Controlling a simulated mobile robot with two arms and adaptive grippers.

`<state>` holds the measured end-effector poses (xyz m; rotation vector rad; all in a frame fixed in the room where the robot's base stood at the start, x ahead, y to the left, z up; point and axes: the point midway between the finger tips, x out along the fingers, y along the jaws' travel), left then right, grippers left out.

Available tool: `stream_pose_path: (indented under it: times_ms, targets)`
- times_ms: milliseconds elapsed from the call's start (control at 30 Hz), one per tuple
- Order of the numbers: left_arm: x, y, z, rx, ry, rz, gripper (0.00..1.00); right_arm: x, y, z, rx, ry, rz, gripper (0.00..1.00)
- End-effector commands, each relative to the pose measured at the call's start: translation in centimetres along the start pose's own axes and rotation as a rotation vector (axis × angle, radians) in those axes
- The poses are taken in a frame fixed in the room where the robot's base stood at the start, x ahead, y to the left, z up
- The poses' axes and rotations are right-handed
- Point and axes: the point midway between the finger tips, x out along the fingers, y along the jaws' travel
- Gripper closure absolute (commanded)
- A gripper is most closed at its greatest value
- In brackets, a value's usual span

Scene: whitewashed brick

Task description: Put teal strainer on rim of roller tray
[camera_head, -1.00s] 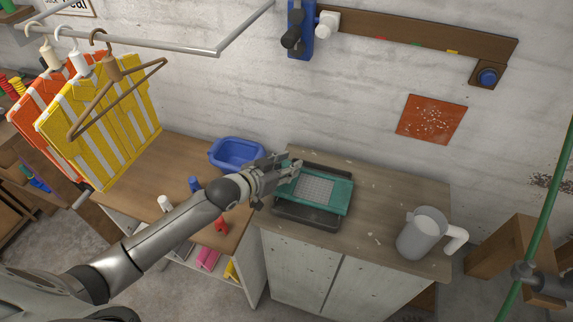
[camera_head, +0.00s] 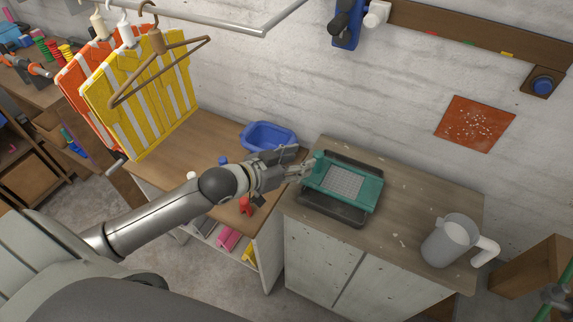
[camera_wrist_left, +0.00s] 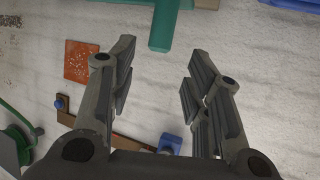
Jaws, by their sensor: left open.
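The teal strainer (camera_head: 371,191), a flat frame with a pale mesh centre, lies across the top of the dark roller tray (camera_head: 332,213). The tray sits on the left part of the worn wooden cabinet top. In the left wrist view my left gripper (camera_wrist_left: 161,48) is open with an empty gap. The teal strainer's handle (camera_wrist_left: 165,25) shows just past the fingertips, apart from them. The strainer's far underside contact with the rim is hidden. My right gripper is in no view.
A blue basin (camera_head: 268,136) is on the lower bench behind my left arm. Clothes on hangers (camera_head: 145,100) hang at left. A green pole (camera_head: 556,310) is at far right. The middle of the cabinet top is clear.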

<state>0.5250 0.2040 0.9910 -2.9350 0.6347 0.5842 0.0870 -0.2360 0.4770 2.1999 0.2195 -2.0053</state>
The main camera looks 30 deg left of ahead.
Motion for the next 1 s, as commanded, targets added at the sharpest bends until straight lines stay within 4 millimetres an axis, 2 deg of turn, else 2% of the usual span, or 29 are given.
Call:
stream_pose_path:
  times_ms: [100,333,1000]
  targets:
    - [-1.7,0.0,0.2,0.001,-0.001,0.001,0.55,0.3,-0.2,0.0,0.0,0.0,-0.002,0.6]
    - [-3.4,0.0,0.0,0.0,0.0,0.001,0.55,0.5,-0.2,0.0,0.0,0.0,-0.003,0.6]
    - [-3.7,0.2,0.2,-0.002,-0.008,-0.002,0.55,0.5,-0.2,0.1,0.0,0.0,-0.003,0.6]
